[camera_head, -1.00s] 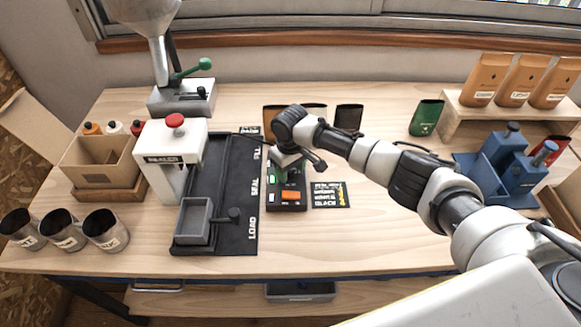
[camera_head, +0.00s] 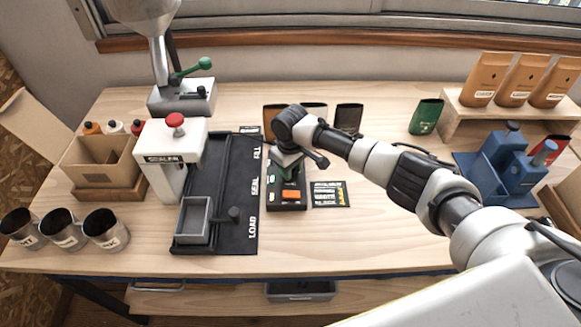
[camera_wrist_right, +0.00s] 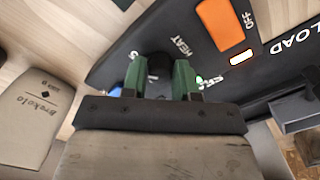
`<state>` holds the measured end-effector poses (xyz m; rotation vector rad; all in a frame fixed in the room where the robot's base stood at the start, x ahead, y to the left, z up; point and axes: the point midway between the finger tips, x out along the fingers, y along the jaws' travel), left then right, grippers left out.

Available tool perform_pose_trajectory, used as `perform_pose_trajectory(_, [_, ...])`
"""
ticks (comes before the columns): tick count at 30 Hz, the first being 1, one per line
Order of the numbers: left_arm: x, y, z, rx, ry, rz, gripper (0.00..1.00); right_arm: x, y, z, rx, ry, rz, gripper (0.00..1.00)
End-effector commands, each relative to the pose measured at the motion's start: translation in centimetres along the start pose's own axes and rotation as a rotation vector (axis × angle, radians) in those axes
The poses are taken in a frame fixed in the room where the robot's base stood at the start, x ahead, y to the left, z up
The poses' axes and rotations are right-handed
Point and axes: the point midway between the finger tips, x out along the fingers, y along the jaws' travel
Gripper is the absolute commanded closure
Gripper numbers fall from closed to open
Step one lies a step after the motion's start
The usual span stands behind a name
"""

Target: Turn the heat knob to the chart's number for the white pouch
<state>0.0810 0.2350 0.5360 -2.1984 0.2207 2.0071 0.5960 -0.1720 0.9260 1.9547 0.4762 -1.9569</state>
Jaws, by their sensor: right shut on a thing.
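My right gripper (camera_head: 287,165) points down over the back of the black heat control box (camera_head: 287,207), in front of the pouches. In the right wrist view its green fingers (camera_wrist_right: 159,76) are shut on the dark heat knob (camera_wrist_right: 160,66), beside the word HEAT. The knob's pointer and most numbers are hidden. The chart (camera_head: 328,194) is a black card right of the box; its lines are too small to read. A pale pouch (camera_wrist_right: 38,112) with a printed label stands at the left in the wrist view. My left gripper is not in view.
The box has an orange switch (camera_head: 291,195) and a lit green lamp (camera_head: 271,178). The black LOAD/SEAL/FILL track (camera_head: 236,215) and the sealer (camera_head: 172,150) stand to the left. A blue device (camera_head: 510,170) stands at right.

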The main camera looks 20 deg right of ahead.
Motion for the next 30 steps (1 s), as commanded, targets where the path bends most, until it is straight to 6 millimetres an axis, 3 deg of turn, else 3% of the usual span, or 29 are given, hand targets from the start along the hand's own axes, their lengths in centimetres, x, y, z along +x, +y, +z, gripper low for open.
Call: perform_pose_trajectory(30, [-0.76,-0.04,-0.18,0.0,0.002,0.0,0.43,-0.04,0.01,-0.05,-0.927,0.001,0.001,0.94])
